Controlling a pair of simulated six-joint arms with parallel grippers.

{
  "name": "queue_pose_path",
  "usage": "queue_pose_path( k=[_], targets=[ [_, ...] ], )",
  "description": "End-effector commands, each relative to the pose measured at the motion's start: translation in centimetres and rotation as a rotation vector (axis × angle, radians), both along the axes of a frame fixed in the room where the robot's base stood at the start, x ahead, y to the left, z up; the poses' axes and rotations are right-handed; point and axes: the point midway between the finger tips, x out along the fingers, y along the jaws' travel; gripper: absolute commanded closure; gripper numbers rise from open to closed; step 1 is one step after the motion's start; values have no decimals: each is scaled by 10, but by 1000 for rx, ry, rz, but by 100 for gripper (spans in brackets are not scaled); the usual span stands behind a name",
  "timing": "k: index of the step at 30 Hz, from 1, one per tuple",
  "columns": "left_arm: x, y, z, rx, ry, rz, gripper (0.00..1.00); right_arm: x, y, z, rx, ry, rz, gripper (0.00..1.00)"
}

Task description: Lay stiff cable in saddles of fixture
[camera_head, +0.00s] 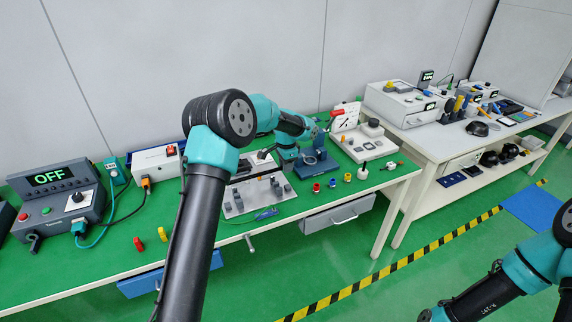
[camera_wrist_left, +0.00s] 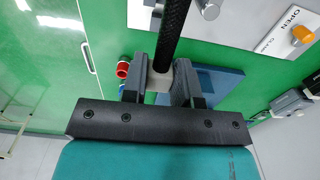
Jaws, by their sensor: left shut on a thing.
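My left gripper (camera_head: 289,168) reaches over the bench at the right side of the fixture. In the left wrist view, its jaws (camera_wrist_left: 160,88) are shut on a light grey block at the end of the black, braided stiff cable (camera_wrist_left: 174,35). The cable runs straight away from the jaws and out of the frame's top. The fixture (camera_head: 236,212) is a pale plate with several grey blocks; my left arm hides its left part. The fixture's saddles are too small to tell apart. Whether the cable touches any of them cannot be told. My right gripper is out of view.
A white panel with an orange knob (camera_wrist_left: 302,34) is near. A control box (camera_head: 60,205) reading OFF stands at left.

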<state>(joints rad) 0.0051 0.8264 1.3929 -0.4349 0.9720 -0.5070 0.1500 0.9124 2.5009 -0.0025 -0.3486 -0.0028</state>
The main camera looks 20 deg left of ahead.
Motion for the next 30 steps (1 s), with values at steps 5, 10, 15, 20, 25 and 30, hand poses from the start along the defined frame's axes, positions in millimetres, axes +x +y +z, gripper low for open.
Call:
queue_pose_path(
  k=[5,10,15,20,25,30],
  targets=[
    [-1,0,-12,0,3,0,96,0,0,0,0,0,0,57],
    [0,0,-24,0,3,0,96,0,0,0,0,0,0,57],
    [0,0,-30,0,1,0,96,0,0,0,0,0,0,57],
    [0,0,-31,0,0,0,96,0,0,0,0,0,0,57],
    [0,0,-31,-1,1,0,96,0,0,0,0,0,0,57],
    [0,0,-34,0,1,0,96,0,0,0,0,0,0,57]
  ],
)
